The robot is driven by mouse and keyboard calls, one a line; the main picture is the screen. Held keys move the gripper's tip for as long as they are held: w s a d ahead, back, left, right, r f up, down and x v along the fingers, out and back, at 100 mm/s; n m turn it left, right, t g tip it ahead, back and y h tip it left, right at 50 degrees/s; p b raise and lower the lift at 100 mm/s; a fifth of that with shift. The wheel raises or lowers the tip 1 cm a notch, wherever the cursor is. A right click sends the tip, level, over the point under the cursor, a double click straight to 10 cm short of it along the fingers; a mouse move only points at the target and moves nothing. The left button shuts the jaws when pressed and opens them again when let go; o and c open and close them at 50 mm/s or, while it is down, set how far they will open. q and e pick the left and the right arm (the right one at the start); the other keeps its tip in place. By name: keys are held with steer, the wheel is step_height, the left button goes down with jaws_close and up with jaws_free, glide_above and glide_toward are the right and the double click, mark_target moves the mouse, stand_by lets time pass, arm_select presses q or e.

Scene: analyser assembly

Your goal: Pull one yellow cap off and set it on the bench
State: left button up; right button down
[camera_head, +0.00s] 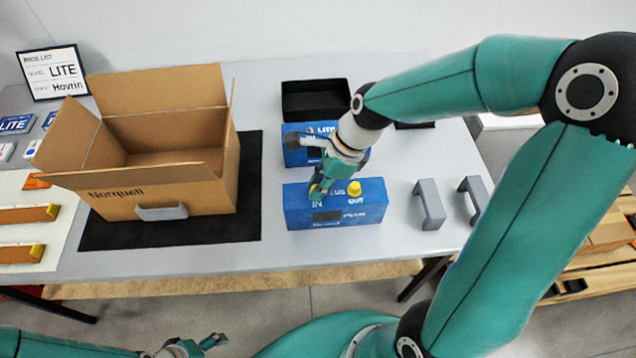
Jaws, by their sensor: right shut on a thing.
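A blue analyser box (366,208) marked "IN" and "OUT" stands near the front of the bench. One yellow cap (354,188) sits at its "OUT" side, clear of the gripper. My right gripper (318,186) reaches down from above over the "IN" side and is shut on another yellow cap, mostly hidden by the fingers. I cannot tell whether that cap is still seated on the box. My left gripper (212,342) is low at the bottom of the view, in front of the bench and away from the box; its finger gap is unclear.
An open cardboard box (150,200) stands on a black mat (205,232) to the left. A second blue box (295,150) and a black tray (315,85) are behind. Grey handles (429,205) stand to the right. Bare bench (268,200) shows between mat and analyser.

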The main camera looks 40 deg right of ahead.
steer(key=shift+r+p, duration=0.5)
steer(key=shift+p, duration=0.05)
steer(key=shift+r+p, duration=3.3)
steer(key=shift+r, duration=0.1)
steer(key=shift+w, duration=0.15)
